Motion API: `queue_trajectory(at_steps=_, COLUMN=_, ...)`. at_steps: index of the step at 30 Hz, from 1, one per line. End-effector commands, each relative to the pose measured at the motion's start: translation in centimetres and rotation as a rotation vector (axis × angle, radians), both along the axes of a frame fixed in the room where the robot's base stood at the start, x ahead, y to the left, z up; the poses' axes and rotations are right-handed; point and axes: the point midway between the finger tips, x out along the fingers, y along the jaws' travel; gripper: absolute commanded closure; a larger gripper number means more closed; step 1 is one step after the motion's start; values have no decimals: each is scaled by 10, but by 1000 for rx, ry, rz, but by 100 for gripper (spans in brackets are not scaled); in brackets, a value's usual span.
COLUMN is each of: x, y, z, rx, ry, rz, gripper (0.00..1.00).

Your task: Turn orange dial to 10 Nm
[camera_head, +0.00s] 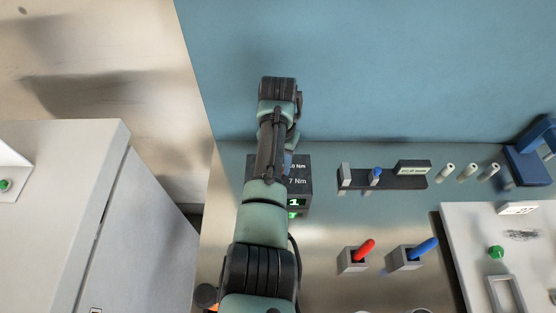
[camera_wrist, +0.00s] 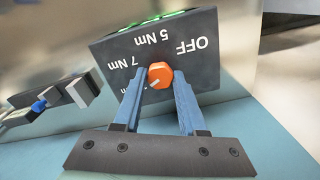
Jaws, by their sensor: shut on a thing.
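The orange dial (camera_wrist: 159,70) sits on the face of a dark box (camera_wrist: 209,76) with white labels OFF, 5 Nm and 7 Nm. A further label at the lower left is mostly hidden by a finger. The white mark on the dial points to the lower left in the wrist view, past 7 Nm and towards that hidden label. My gripper (camera_wrist: 160,78) is shut on the dial, one blue finger on each side. In the head view my arm hides the dial and part of the box (camera_head: 300,172), whose green displays show.
Right of the box is a black rack (camera_head: 405,182) with a blue-topped piece (camera_head: 375,176). Several white pegs (camera_head: 467,172) stand farther right. A red-handled tool (camera_head: 364,251) and a blue-handled tool (camera_head: 424,248) sit in grey holders. A grey cabinet (camera_head: 60,200) stands at left.

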Motion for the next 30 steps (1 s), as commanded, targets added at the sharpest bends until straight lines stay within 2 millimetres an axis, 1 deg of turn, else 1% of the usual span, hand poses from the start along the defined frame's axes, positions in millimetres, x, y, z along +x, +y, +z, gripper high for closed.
queue_trajectory(at_steps=9, x=1, y=0, z=2, rx=0, ry=-4, rz=100, gripper=100)
queue_trajectory(at_steps=23, x=2, y=0, z=2, rx=-1, ry=-5, rz=115, gripper=100)
queue_trajectory(at_steps=24, x=2, y=0, z=2, rx=-1, ry=-5, rz=115, gripper=57)
queue_trajectory(at_steps=26, x=2, y=0, z=2, rx=-1, ry=-5, rz=115, gripper=46)
queue_trajectory(at_steps=27, x=1, y=0, z=2, rx=0, ry=-4, rz=114, gripper=39)
queue_trajectory(at_steps=29, x=1, y=0, z=1, rx=0, ry=-4, rz=114, gripper=29)
queue_trajectory(at_steps=30, x=1, y=0, z=1, rx=0, ry=-3, rz=114, gripper=29)
